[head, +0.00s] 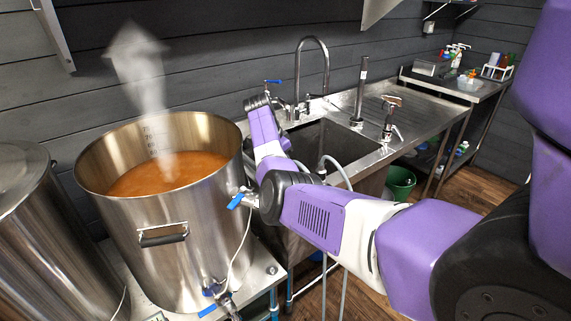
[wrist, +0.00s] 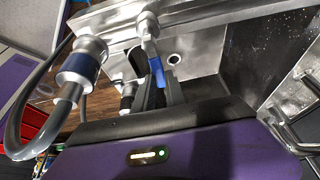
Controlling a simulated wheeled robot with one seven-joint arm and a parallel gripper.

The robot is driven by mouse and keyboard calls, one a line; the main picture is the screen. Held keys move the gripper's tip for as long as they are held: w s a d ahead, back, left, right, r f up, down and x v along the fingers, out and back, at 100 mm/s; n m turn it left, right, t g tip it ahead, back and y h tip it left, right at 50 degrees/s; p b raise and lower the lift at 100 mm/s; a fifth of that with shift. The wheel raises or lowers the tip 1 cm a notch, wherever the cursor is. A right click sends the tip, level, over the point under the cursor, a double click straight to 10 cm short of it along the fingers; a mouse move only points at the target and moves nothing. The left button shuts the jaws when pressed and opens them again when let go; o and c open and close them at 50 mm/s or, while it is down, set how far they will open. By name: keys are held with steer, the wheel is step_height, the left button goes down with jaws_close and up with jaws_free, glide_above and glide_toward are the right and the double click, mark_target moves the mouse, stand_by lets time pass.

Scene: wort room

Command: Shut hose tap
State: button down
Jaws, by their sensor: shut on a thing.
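In the wrist view the hose tap (wrist: 148,27) is a metal tap with a blue lever (wrist: 157,72). My gripper (wrist: 154,88) is shut on this lever, with one dark finger on each side of it. In the head view my gripper (head: 262,103) is at the left back corner of the sink, and my arm hides part of that area. A tap with a blue handle (head: 272,82) shows just behind it. A grey hose with a blue collar (wrist: 82,66) hangs at the left in the wrist view.
A large steel kettle (head: 205,235) of steaming amber liquid stands close left of my arm, with a blue-handled side valve (head: 236,201). The steel sink (head: 345,130) has a tall curved faucet (head: 327,62). A green bucket (head: 399,184) stands below the counter.

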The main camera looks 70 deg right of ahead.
steer(key=c, duration=1.4)
jaws_free()
